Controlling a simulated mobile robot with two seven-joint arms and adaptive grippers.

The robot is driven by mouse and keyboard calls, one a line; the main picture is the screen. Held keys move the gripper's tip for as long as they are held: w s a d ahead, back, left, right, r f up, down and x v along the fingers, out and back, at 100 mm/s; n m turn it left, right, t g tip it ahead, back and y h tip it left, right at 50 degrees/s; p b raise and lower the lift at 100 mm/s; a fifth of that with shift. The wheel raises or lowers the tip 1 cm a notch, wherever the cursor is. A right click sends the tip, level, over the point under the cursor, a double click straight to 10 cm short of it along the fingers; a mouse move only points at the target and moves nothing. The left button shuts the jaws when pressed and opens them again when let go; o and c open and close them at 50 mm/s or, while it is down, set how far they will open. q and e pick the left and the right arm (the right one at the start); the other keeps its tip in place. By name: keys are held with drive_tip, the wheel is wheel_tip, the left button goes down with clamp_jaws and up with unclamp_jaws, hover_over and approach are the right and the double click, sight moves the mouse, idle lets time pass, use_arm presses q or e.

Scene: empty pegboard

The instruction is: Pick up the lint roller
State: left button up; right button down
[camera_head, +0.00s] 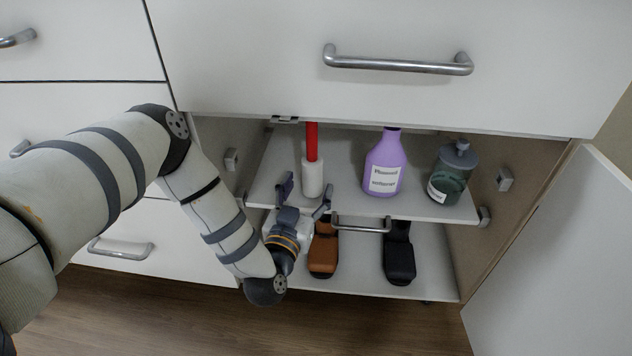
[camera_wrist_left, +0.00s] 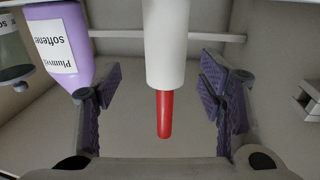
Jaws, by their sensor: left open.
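The lint roller (camera_head: 313,176) stands on the upper shelf of the open cabinet, with its white roll at the bottom and its red handle (camera_head: 312,140) pointing up. My left gripper (camera_head: 306,194) is open in front of the roll at the shelf's front edge. In the left wrist view, which shows the scene upside down, the lint roller (camera_wrist_left: 165,50) lies between the two spread fingers of my left gripper (camera_wrist_left: 160,100), with clear gaps on both sides. My right gripper is not in view.
A purple softener bottle (camera_head: 385,165) and a dark green pump bottle (camera_head: 452,175) stand to the right on the shelf (camera_head: 345,205). A brown shoe (camera_head: 323,252) and a black shoe (camera_head: 399,258) are below. The drawer front (camera_head: 390,95) overhangs the opening. An open door (camera_head: 560,260) stands at right.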

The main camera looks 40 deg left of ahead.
sight(311, 158)
use_arm(q)
drive_tip(key=x, duration=0.1)
drive_tip(key=b+x, duration=0.1)
drive_tip(key=x, duration=0.3)
drive_tip(key=shift+w+a+r+b, duration=0.1)
drive_tip(key=shift+a+r+b, duration=0.15)
drive_tip(key=shift+a+b, duration=0.15)
drive_tip(key=shift+w+a+r, duration=0.1)
drive_tip(key=shift+w, duration=0.15)
drive_tip(key=c, duration=1.4)
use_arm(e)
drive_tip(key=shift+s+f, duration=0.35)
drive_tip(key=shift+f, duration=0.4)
